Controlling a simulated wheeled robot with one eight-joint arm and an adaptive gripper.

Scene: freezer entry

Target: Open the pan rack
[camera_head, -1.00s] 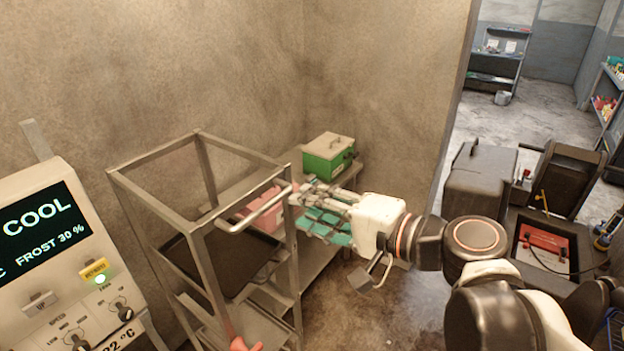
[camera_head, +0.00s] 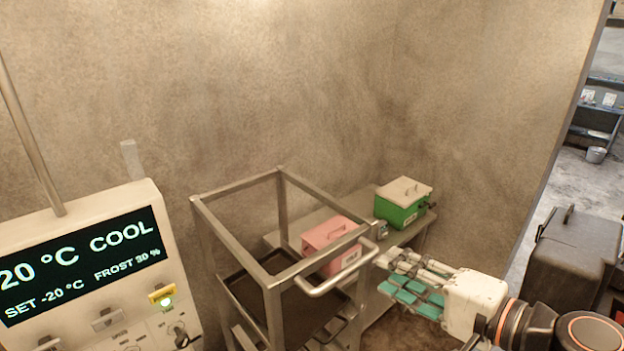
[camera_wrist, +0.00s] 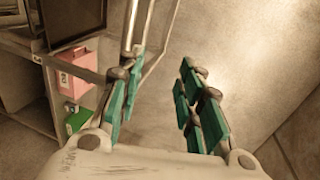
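The pan rack (camera_head: 275,277) is a grey metal frame with a dark tray (camera_head: 252,290) inside. Its U-shaped handle (camera_head: 335,278) sticks out at the upper right front corner. My gripper (camera_head: 388,270), with green finger pads, is just right of the handle's right end. In the wrist view my gripper (camera_wrist: 155,85) has its fingers well apart with nothing between them. A metal bar, seemingly the handle (camera_wrist: 137,28), runs up from beside the left finger. I cannot tell whether they touch.
A pink box (camera_head: 335,243) and a green box (camera_head: 403,203) sit on a low shelf behind the rack. A control panel (camera_head: 85,265) reading "COOL" stands at the left. A dark case (camera_head: 572,250) is at the right. Walls close in behind.

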